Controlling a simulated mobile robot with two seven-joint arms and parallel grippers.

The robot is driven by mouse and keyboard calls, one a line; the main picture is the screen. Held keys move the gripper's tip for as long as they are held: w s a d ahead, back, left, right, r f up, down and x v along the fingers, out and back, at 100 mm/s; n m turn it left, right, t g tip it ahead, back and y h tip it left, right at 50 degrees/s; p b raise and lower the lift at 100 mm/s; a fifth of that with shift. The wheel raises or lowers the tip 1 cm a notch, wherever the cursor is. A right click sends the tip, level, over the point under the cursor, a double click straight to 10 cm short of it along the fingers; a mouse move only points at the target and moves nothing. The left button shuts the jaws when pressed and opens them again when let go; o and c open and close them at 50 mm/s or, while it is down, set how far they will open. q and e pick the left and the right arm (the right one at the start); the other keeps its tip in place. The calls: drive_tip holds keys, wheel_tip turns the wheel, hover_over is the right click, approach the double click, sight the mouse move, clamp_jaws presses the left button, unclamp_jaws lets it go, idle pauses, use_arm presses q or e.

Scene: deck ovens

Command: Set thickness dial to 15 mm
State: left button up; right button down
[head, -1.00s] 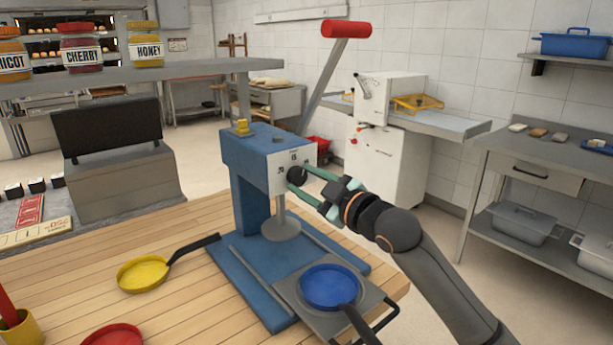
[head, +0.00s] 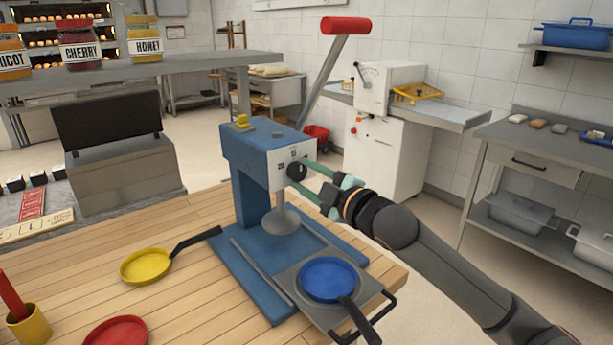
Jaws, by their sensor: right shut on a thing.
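The thickness dial is a black round knob (head: 296,171) on the white front plate (head: 281,177) of a blue press (head: 249,160). Small marks surround the dial, too small to read surely. My right gripper (head: 307,173) has its green fingers shut on the dial, reaching in from the right. The press has a long grey lever with a red handle (head: 346,25) raised above it and a round grey press plate (head: 283,220) below its head. My left gripper is not in view.
A blue pan (head: 327,279) sits on a grey sliding plate at the press's front. A yellow pan (head: 146,267), a red pan (head: 117,332) and a yellow cup (head: 29,326) stand on the wooden table (head: 200,285). A shelf with jars (head: 146,40) is behind at left.

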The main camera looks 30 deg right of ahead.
drive_tip(key=shift+c, duration=1.7)
unclamp_jaws()
drive_tip(key=shift+s+f, duration=0.1)
drive_tip(key=shift+s, duration=0.3)
drive_tip(key=s+d+b, duration=0.1)
drive_tip(key=s, duration=1)
drive_tip(key=shift+s, duration=0.35)
